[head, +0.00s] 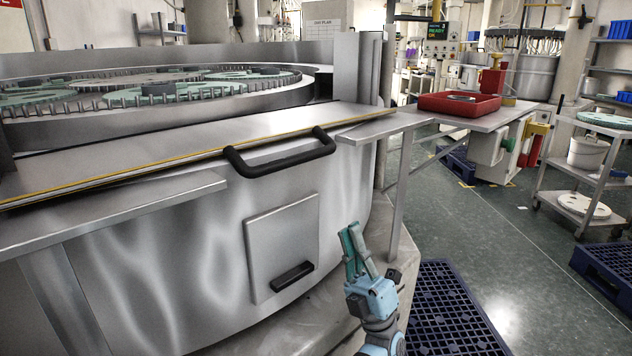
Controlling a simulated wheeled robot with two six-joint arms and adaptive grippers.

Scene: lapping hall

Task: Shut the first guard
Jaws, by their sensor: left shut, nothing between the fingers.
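The guard (190,147) is a long metal panel with a yellow front edge. It lies nearly flat along the front rim of the large round lapping machine (200,270). A black bar handle (280,153) is fixed at its front edge. Behind the panel the toothed plate with green carriers (170,90) is open to view. My left gripper (352,230) is shut and empty, pointing up, below and to the right of the handle and apart from it in the picture. My right gripper is not in view.
A small square hatch (283,240) with its own black handle is on the machine's front. Metal side shelves (110,205) flank the guard; the right table (480,121) carries a red tray (459,104). A blue pallet (447,305) lies on the floor, with clear floor (520,240) beyond.

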